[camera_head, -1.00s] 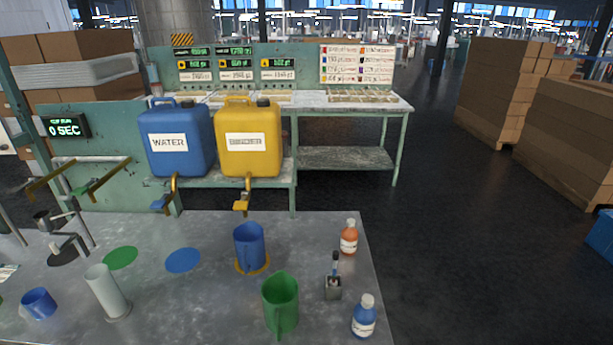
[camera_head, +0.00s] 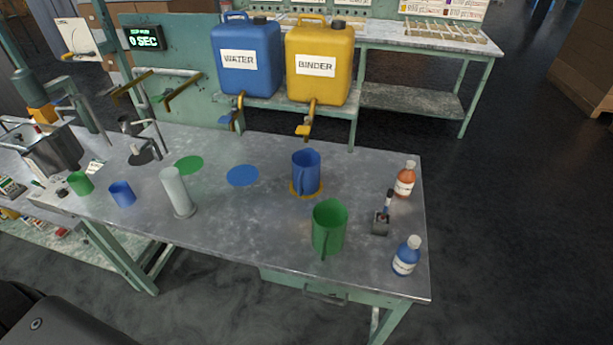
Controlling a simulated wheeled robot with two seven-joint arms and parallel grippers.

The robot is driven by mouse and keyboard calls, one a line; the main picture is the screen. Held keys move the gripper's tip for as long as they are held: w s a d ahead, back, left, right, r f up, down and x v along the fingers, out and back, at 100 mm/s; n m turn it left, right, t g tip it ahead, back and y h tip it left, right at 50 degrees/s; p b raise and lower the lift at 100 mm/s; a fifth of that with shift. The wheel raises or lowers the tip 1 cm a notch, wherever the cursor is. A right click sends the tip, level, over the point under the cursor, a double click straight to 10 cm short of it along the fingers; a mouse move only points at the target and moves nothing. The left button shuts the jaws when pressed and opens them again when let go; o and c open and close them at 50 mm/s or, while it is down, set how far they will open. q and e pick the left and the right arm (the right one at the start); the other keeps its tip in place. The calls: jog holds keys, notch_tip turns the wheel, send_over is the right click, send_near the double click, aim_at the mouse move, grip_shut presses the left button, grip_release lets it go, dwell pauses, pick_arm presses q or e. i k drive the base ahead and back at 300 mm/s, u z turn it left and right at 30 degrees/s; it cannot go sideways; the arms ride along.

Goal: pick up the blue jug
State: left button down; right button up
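The blue jug (camera_head: 306,174) stands upright on the grey metal table, on an orange-yellow round mark (camera_head: 292,191). Its handle faces toward me. A green jug (camera_head: 329,228) stands upright nearer to me and a little to the right, apart from the blue jug. Neither of my grippers is in view. A dark, rounded part at the bottom left corner looks like my own body or arm.
A blue bottle (camera_head: 406,256), an orange bottle (camera_head: 404,179) and a brush in a holder (camera_head: 381,222) stand along the right edge. A grey cylinder (camera_head: 176,192), blue cup (camera_head: 122,193) and green cup (camera_head: 80,183) stand left. The yellow BINDER canister (camera_head: 320,85) overhangs behind.

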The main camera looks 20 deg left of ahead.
aim_at(305, 163)
jog(key=k, duration=0.5)
jog(key=z, duration=1.45)
jog(key=i, duration=1.05)
jog(key=u, duration=1.9)
